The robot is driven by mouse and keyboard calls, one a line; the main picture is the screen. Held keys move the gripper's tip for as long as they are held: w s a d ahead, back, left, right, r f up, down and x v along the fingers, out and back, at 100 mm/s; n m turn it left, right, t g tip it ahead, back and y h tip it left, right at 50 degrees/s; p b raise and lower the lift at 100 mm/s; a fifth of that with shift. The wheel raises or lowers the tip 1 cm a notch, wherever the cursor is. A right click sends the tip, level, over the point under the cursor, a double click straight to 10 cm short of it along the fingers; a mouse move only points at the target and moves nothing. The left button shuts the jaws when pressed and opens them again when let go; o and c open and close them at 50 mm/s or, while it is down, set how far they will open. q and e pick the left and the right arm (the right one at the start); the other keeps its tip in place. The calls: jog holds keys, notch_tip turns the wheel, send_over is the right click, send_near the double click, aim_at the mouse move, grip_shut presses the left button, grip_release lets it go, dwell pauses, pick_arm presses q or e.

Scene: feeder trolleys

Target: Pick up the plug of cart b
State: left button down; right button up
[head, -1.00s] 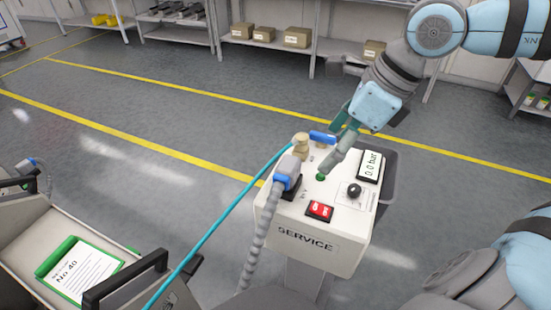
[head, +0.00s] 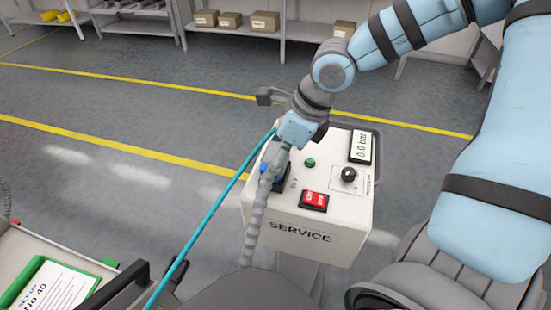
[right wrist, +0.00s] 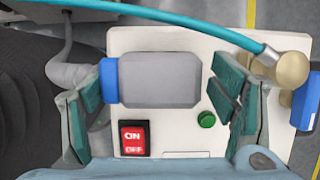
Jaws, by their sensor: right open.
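The plug (right wrist: 160,80) is a grey block with a blue collar (right wrist: 109,80), standing on the white service box (head: 300,222). A grey corrugated hose (head: 254,222) runs down from it. My right gripper (right wrist: 158,103) is open, with one finger pair near the blue collar and the other past the grey end. I cannot tell whether the fingers touch it. In the head view the right gripper (head: 277,158) hides most of the plug. I cannot tell which cart is cart b. My left gripper is not in view.
A teal hose (head: 215,205) crosses close to the right gripper and ends at a brass fitting (right wrist: 292,68) beside a blue lever (right wrist: 305,100). The box carries a red switch (head: 314,201) and green button (head: 310,162). A cart with a set-up card (head: 50,290) stands lower left.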

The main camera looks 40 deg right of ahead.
aim_at(276, 151)
jog(key=shift+w+a+f, duration=0.1)
jog(key=shift+f, duration=0.2)
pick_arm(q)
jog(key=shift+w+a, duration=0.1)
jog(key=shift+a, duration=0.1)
pick_arm(e)
jog(key=shift+r, duration=0.1)
jog(key=shift+c, duration=0.4)
jog(key=c, duration=1.6)
